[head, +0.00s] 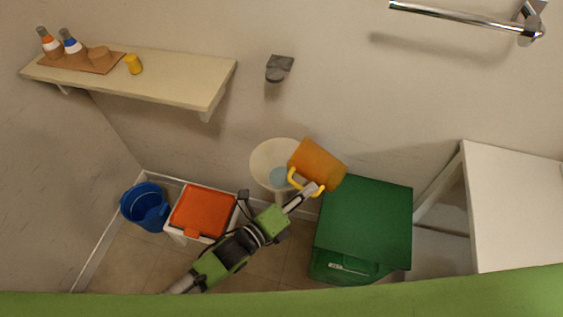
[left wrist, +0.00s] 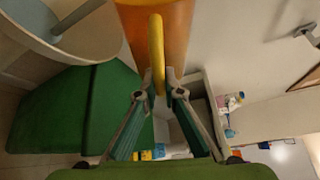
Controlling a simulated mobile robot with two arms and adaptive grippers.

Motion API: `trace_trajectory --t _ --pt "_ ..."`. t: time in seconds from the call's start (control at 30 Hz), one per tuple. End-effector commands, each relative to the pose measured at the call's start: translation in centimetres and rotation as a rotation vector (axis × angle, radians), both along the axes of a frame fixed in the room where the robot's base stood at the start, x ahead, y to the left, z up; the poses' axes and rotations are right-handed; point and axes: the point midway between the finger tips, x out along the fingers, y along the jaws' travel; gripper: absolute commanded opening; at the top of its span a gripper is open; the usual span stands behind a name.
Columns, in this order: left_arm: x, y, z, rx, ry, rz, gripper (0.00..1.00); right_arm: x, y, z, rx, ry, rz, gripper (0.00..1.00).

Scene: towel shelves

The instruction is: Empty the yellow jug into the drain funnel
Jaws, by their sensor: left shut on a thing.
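The yellow jug (head: 318,163), orange-yellow with a bright yellow handle, is tilted with its mouth toward the upper left. Its mouth is at the right rim of the white drain funnel (head: 262,157). A pale blue patch shows inside the funnel. In the left wrist view a pale blue band runs down into the funnel (left wrist: 30,38). My left gripper (head: 311,189) is shut on the jug's handle; the handle (left wrist: 157,50) stands between the fingers in the left wrist view. The inside of the jug is hidden. My right gripper is not in view.
A green bin (head: 365,222) stands right of the funnel. An orange-lidded bin (head: 202,211) and a blue bucket (head: 146,206) stand on the left. A shelf (head: 180,75) with small bottles and a white table (head: 520,210) are near the walls.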

Motion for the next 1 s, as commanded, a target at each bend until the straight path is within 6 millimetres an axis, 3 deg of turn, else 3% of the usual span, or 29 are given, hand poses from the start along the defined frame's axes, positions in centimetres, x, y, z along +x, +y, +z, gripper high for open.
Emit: trace_trajectory --t 1.0 --pt "0.8 1.7 0.7 -0.126 0.052 -0.006 0.00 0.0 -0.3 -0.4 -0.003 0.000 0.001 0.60"
